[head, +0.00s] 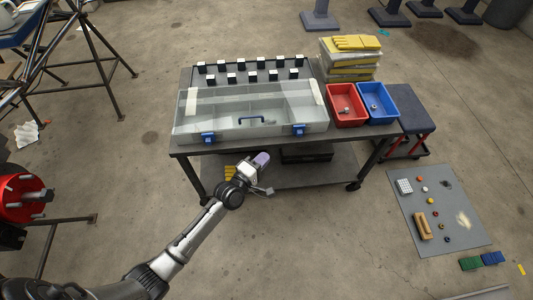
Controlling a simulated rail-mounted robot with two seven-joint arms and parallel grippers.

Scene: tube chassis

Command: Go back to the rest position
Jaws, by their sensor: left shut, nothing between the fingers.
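My left gripper (261,160) is at the end of the arm that comes in from the lower left. It is shut and empty, in front of the near edge of the work table (345,132). It looks apart from the things on the table. My right gripper does not show in the head view.
On the table are a clear case with blue latches (208,137), a rack of black-and-white blocks, a red bin (346,118) and a blue bin (378,117). A tube frame and red part (18,182) stand left. A grey mat (450,236) lies right. Floor between is free.

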